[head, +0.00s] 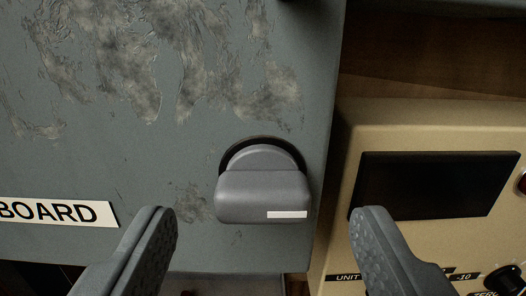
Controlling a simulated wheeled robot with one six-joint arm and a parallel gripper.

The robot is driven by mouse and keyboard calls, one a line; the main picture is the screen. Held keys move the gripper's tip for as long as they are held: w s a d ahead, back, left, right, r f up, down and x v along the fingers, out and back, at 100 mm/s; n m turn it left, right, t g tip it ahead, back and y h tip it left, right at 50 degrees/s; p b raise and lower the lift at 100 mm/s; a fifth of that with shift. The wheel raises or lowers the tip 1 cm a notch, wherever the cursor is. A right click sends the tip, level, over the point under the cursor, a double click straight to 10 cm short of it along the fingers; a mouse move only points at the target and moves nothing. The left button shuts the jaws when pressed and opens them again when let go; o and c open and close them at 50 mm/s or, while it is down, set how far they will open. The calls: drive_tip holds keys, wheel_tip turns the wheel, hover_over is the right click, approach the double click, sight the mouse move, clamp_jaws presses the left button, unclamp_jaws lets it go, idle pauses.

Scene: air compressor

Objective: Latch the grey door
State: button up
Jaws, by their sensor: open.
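The grey door (130,170) fills the left of the head view, with worn, stained paint and a white label ending in "BOARD" (55,212). A grey latch handle (262,190) sits near its lower right edge, on a dark round recess, with a small white mark on its lower right. My gripper (264,215) is open, with one finger on each side of the handle and a gap to both. The fingers do not appear to touch the handle. The handle is not hidden by them.
A beige unit (335,225) with a black screen (435,185) stands right of the door, close to my right finger. A black knob (504,280) and part of a red button (522,183) show at its right. A brown wooden surface (430,85) lies above it.

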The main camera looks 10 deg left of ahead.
sight(263, 193)
drive_tip(key=shift+w+a, duration=0.15)
drive_tip(key=shift+w, duration=0.6)
drive_tip(key=shift+w+a, duration=0.15)
drive_tip(key=shift+w, duration=0.55)
drive_tip(key=c, duration=1)
